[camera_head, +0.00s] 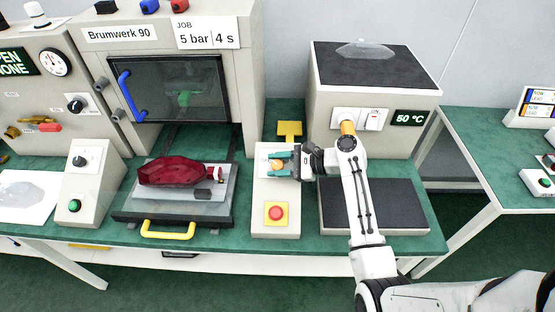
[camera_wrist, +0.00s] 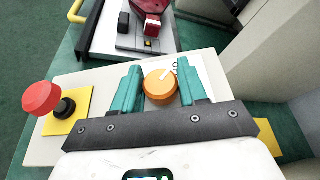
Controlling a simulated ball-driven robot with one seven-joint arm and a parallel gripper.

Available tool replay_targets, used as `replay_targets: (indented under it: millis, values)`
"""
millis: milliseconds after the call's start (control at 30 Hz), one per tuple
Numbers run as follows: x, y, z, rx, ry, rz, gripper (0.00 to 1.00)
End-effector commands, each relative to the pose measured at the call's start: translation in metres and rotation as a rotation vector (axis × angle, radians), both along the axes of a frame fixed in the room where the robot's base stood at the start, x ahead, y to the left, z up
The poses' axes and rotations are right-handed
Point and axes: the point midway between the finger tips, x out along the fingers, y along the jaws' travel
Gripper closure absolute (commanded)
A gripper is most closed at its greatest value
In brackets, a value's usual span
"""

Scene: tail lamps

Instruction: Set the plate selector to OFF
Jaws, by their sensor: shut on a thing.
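An orange round selector knob (camera_wrist: 160,88) with a white pointer mark sits on a pale control box (camera_head: 262,190). In the wrist view its pointer leans up and to the right, beside a white label (camera_wrist: 203,72) whose text I cannot read. My gripper (camera_head: 279,165) has its teal fingers on both sides of this knob and is shut on it; it also shows in the wrist view (camera_wrist: 160,90). In the head view the fingers partly cover the knob. A red emergency button (camera_head: 276,213) on a yellow square is on the same box, nearer the front.
The heater block (camera_head: 327,96) with a 50 °C display (camera_head: 409,118) and a white switch (camera_head: 374,120) stands behind my arm. A press tray (camera_head: 128,215) holding a red lamp piece (camera_head: 172,172) lies left of the control box. A dark plate (camera_head: 400,205) lies right.

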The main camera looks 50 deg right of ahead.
Motion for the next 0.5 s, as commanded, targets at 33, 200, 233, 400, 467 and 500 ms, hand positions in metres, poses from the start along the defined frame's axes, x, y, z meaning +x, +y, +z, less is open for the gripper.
replay_targets:
  millis: [33, 200, 233, 400, 467, 500]
  values:
    - [0.001, -0.0012, 0.0042, -0.008, 0.012, 0.028, 0.88]
    - [0.0007, -0.0008, 0.0028, -0.034, 0.044, 0.112, 0.88]
    - [0.0006, -0.0008, 0.0025, -0.038, 0.05, 0.124, 0.88]
    - [0.0004, -0.0005, 0.0009, -0.053, 0.069, 0.17, 0.88]
    - [0.0002, -0.0002, 0.0005, -0.056, 0.073, 0.181, 0.88]
    - [0.0001, -0.0002, 0.0003, -0.058, 0.075, 0.185, 0.88]
